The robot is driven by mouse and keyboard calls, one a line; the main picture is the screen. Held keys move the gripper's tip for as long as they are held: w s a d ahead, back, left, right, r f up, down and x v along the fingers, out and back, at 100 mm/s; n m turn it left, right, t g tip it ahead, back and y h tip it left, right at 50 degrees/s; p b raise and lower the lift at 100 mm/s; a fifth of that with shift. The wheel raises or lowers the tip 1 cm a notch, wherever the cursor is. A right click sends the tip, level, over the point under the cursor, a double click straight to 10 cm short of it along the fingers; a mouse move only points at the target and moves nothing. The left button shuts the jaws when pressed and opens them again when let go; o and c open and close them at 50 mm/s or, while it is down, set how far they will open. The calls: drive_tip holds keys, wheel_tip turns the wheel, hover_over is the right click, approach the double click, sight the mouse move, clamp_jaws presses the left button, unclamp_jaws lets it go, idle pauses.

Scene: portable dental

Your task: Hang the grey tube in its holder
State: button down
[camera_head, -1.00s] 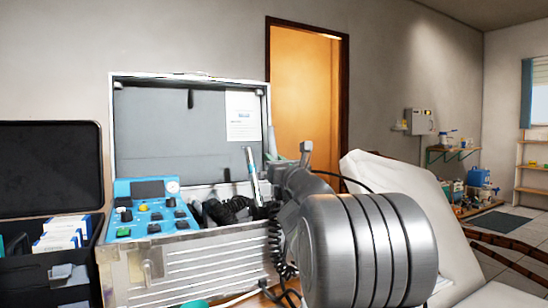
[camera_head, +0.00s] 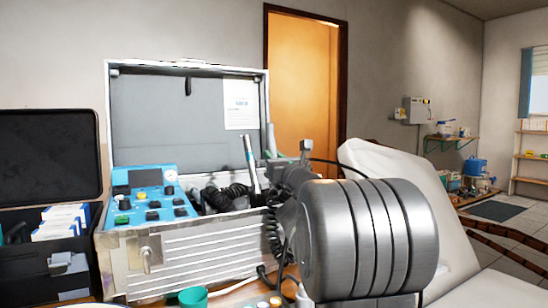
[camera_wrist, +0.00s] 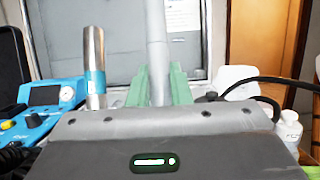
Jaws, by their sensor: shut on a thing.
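The grey tube (camera_wrist: 157,45) stands nearly upright between the green fingers of my gripper (camera_wrist: 158,84) in the wrist view. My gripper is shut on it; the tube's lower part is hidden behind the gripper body. In the head view a thin piece of the grey tube (camera_head: 270,137) shows at the right edge of the open case lid, with the rest hidden by my arm. A silver instrument with a blue band (camera_wrist: 94,70) stands left of the tube, apart from it. It also shows in the head view (camera_head: 250,163). I cannot make out the tube's holder.
The open metal case (camera_head: 200,245) holds a blue control panel (camera_head: 150,205) and black coiled hoses (camera_head: 230,198). A black case (camera_head: 45,265) is at left. A green cup (camera_head: 193,297) is in front. A white bottle (camera_wrist: 289,128) and black cable (camera_wrist: 265,78) are right of my gripper.

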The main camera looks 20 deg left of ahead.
drive_tip(key=shift+s+d+f, duration=0.15)
drive_tip(key=shift+d+f, duration=0.05)
drive_tip(key=shift+f, duration=0.45)
drive_tip(key=shift+s+d+f, duration=0.15)
drive_tip(key=shift+f, duration=0.5)
drive_tip(key=c, duration=1.3)
unclamp_jaws()
drive_tip(key=shift+f, duration=0.1)
drive_tip(key=shift+o, duration=0.2)
